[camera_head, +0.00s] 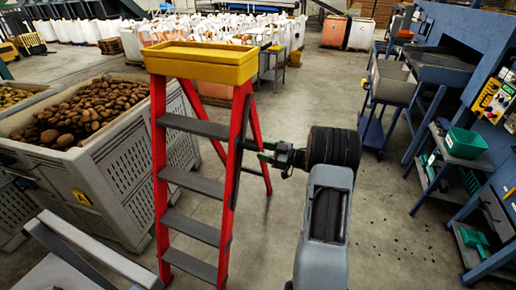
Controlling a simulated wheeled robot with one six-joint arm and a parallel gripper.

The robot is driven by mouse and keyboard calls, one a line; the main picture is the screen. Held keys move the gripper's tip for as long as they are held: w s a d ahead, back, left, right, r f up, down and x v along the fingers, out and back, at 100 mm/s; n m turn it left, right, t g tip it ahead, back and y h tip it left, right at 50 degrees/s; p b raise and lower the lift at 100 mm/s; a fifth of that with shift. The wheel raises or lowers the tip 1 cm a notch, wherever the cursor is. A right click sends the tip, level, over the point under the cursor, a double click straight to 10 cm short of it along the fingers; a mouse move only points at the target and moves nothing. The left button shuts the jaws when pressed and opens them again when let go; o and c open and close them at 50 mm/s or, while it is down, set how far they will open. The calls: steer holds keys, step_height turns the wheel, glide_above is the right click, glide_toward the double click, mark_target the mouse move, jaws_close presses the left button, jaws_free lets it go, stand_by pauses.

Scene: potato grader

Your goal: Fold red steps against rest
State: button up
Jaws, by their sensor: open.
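The red stepladder (236,165) stands upright with its legs spread, in the middle left of the view. It has a yellow top (205,62) and several grey treads (192,186). I cannot tell whether a finger touches the ladder. Part of the rear frame is hidden behind the front rails and treads. I cannot make out which thing is the rest.
A grey crate (112,178) heaped with potatoes (80,115) stands close to the ladder's left. Blue benches with shelves (440,180) and a green bin (465,142) line the right. White bulk bags (230,28) fill the back. Concrete floor (385,215) is clear right of my arm, with scattered dark spots.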

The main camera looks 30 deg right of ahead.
mark_target(258, 149)
steer(key=shift+x, duration=1.55)
jaws_close()
